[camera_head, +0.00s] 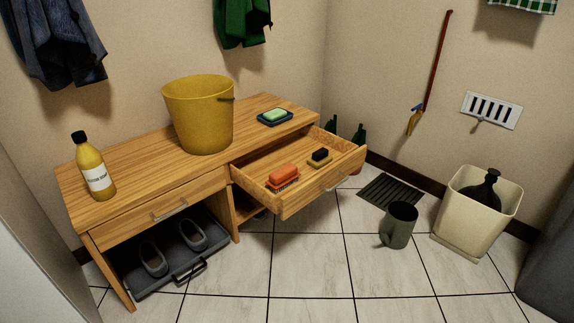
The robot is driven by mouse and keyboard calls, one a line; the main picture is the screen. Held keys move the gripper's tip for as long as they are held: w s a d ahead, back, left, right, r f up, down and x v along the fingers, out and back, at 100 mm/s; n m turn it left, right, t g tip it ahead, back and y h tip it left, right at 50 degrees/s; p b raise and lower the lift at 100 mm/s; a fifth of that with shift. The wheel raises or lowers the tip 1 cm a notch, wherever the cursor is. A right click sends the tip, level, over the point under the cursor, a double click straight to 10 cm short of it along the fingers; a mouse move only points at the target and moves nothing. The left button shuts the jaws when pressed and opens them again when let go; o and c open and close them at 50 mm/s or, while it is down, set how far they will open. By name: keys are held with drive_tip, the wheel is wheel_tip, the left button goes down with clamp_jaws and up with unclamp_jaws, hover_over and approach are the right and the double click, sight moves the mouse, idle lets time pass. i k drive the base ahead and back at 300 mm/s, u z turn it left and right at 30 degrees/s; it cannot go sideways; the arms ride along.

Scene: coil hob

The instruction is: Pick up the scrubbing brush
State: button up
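The scrubbing brush (283,176) has an orange-red back with bristles showing below. It lies in the open drawer (318,187) of the wooden bench, near the drawer's left side. A small yellow and black sponge-like block (319,157) lies in the same drawer, to the right of the brush and apart from it. My gripper is not in view.
On the bench top (130,167) stand a yellow bucket (199,115), a labelled bottle (93,168) and a blue dish with green soap (275,117). A dark green mug (398,226) and a cream bin (468,228) stand on the floor. The tiles before the drawer are clear.

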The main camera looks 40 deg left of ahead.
sight(282, 178)
drive_tip(key=u, duration=0.65)
drive_tip(key=i, duration=1.05)
drive_tip(key=u, duration=1.5)
drive_tip(key=i, duration=0.35)
drive_tip(key=u, duration=0.2)
